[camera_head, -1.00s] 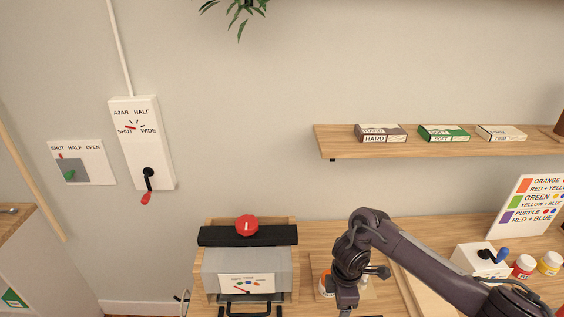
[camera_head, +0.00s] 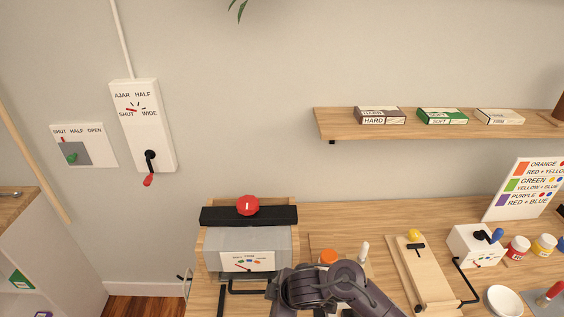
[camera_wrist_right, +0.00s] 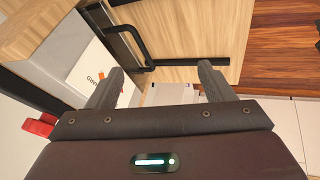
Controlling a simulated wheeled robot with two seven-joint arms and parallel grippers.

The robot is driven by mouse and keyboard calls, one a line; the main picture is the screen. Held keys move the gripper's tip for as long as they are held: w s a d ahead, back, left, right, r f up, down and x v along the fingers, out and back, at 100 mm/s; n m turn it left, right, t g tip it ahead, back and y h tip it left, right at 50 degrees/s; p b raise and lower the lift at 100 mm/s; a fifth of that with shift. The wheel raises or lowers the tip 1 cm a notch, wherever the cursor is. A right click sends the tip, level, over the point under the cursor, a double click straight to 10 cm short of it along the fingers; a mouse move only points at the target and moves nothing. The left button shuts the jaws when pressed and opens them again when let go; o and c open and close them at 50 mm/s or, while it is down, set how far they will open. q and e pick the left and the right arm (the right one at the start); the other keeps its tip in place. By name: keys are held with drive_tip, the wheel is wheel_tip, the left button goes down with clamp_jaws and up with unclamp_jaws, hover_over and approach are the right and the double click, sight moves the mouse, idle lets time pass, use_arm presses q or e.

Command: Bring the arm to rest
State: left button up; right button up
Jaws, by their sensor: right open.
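My right arm shows at the bottom of the head view, folded low in front of the desk; its gripper is below the picture there. In the right wrist view my right gripper (camera_wrist_right: 158,88) is open, its two dark fingers wide apart with nothing between them. Past the fingers are a wooden surface, a dark bar handle (camera_wrist_right: 128,35) and a pale printed card (camera_wrist_right: 88,68). I see no contact between the fingers and these. My left gripper is in neither view.
A grey box with a red knob (camera_head: 247,205) stands on the desk (camera_head: 340,214). A shelf (camera_head: 350,129) holds three small boxes. Two lever panels hang on the wall.

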drive_tip(key=s+d+r+m+h, duration=0.2)
drive_tip(key=s+d+r+m, duration=0.2)
drive_tip(key=s+d+m, duration=0.55)
drive_tip(key=s+d+r+m+h, duration=0.25)
drive_tip(key=s+d+m, duration=0.3)
drive_tip(key=d, duration=0.65)
drive_tip(key=s+f+g+b, duration=0.25)
drive_tip(key=f+b, duration=0.45)
drive_tip(key=f, duration=2.9)
drive_tip(key=s+d+f+b, duration=0.1)
drive_tip(key=s+f+b, duration=0.1)
drive_tip(key=s+f, duration=0.7)
drive_tip(key=s+d+f+n+b, duration=0.1)
drive_tip(key=s+d+f+b, duration=0.1)
drive_tip(key=s+f, duration=0.8)
wheel_tip(320, 180, down, 3)
drive_tip(key=shift+s+r+b, duration=0.1)
drive_tip(key=shift+s+b, duration=0.1)
drive_tip(key=shift+b, duration=0.1)
drive_tip(key=shift+d+y, duration=0.1)
drive_tip(key=shift+y, duration=0.15)
